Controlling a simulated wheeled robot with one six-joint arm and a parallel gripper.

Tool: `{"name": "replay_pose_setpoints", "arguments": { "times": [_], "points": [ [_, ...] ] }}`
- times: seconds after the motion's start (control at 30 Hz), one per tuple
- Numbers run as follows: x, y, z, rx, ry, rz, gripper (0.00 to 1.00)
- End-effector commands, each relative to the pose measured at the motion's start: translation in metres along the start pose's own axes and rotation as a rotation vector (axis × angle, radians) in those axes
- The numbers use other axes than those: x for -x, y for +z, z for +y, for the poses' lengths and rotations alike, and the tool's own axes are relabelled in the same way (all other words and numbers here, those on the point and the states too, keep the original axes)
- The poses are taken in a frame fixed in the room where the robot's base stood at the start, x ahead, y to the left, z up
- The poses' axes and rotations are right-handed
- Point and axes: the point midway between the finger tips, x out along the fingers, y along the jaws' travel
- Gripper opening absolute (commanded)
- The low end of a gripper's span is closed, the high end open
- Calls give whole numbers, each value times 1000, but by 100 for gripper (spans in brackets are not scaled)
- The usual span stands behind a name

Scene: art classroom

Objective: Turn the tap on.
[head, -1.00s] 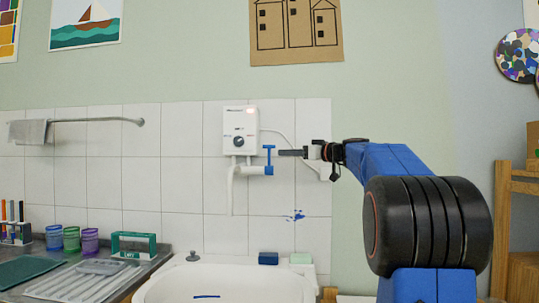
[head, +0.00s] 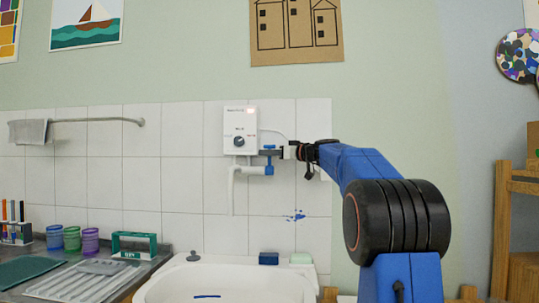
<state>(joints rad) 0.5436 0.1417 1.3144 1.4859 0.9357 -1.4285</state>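The tap has a blue T-shaped handle (head: 269,147) above a blue body (head: 269,170), and a white spout pipe (head: 231,190) that bends down over the sink. No water shows below the spout. My gripper (head: 270,153) comes in from the right at handle height. Its dark fingers overlap the handle's stem just under the blue crossbar. I see the fingers edge-on, so I cannot tell whether they are open or shut, or whether they touch the stem.
A white water heater (head: 239,130) hangs on the tiles above the tap. The white sink (head: 225,284) lies below. A dark blue block (head: 268,258) and a pale green block (head: 300,258) sit on its back rim. A drying rack (head: 135,245) and cups stand left.

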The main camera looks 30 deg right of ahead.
Motion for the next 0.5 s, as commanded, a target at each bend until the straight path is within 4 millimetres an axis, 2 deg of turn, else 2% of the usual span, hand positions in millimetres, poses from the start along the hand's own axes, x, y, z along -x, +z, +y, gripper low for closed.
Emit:
{"name": "replay_pose_setpoints", "arguments": {
  "times": [0.03,0.13,0.5],
  "points": [
    [0,0,0,0,0,0,24],
    [0,0,0,0,0,0,0],
    [2,1,-3,35,-2,24,0]
  ]
}}
